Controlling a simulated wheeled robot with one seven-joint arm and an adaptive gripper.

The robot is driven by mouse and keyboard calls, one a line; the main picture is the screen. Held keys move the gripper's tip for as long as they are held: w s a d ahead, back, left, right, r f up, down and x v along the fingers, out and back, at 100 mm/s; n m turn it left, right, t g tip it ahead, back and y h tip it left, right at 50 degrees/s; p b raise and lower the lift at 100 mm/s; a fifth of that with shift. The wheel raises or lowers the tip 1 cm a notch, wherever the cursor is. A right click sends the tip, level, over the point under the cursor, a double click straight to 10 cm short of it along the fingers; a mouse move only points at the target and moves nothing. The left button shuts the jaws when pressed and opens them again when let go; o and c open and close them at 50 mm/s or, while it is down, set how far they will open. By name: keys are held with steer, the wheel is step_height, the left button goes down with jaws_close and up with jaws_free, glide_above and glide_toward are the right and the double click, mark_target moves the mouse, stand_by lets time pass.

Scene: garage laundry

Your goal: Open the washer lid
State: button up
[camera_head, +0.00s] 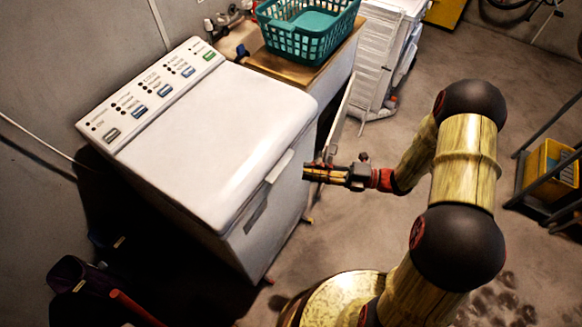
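The washer (265,228) is a white top-loader standing against the wall on the left. Its lid (215,130) lies flat and closed on top. A pale handle strip (280,167) runs along the lid's front edge. A control panel (150,88) with several buttons stands along the back edge. My gripper (306,172) is in front of the washer, just right of the handle strip, pointing left toward it. The view does not show clearly whether it touches the washer. Its fingers look close together from this side, and their opening cannot be made out.
A teal basket (290,46) sits on a wooden-topped counter (345,48) behind the washer. A white rack (375,60) stands beyond it. A shelf with a yellow bin (552,165) is at the right. A dark bag (75,275) lies at the lower left. Floor right of the washer is open.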

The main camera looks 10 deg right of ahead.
steer(key=b+x, duration=0.1)
steer(key=x, duration=0.6)
steer(key=shift+b, duration=0.4)
steer(key=shift+a, duration=0.1)
steer(key=shift+c, duration=0.5)
steer(key=shift+f, duration=0.1)
jaws_close()
